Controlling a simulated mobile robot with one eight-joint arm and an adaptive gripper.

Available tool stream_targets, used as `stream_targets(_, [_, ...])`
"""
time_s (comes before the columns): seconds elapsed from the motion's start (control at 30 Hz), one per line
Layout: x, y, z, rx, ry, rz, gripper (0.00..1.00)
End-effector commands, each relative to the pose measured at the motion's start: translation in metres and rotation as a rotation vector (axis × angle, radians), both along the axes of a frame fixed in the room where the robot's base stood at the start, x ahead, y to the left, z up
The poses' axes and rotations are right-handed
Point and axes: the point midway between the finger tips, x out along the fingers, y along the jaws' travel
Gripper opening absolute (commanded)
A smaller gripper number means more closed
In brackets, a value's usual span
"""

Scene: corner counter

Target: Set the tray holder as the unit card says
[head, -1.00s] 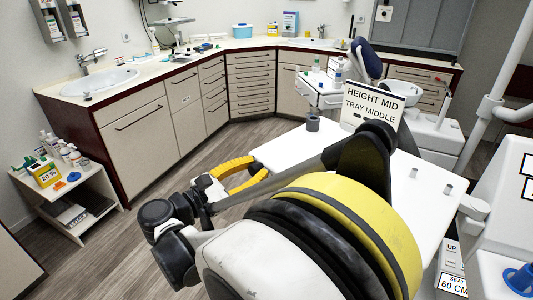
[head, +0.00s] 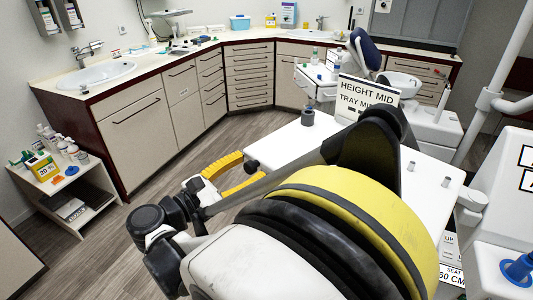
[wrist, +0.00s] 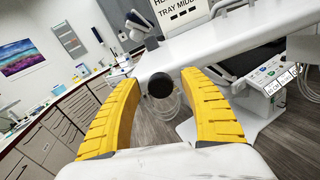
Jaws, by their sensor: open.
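The unit card (head: 369,96) stands on the white tray holder (head: 285,140). In the wrist view the card (wrist: 184,14) reads TRAY MIDD, cut by the frame. A dark round knob (wrist: 160,86) shows at the tray holder's near edge, between my fingers in the picture. My gripper (head: 253,168) has its yellow fingers spread, with nothing held, close by the tray holder's left corner. The wrist view shows the gripper (wrist: 160,77) open around the knob's outline; I cannot tell whether it touches.
A control panel (wrist: 268,75) with labelled buttons is at right. A white shelf cart (head: 75,190) stands at left. The floor (head: 165,185) between is clear.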

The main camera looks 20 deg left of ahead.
Motion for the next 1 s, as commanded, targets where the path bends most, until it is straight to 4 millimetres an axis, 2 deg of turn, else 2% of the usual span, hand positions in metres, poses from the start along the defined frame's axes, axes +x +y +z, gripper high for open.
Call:
stream_targets(0.3, [-0.063,0.029,0.0,0.0,0.0,0.005,0.52])
stream_targets(0.5, [-0.092,0.042,0.0,0.0,0.0,0.004,0.52])
stream_targets(0.7, [-0.101,0.046,0.0,0.0,0.0,0.002,0.52])
stream_targets(1.0, [-0.101,0.046,0.0,0.0,0.0,0.002,0.52])
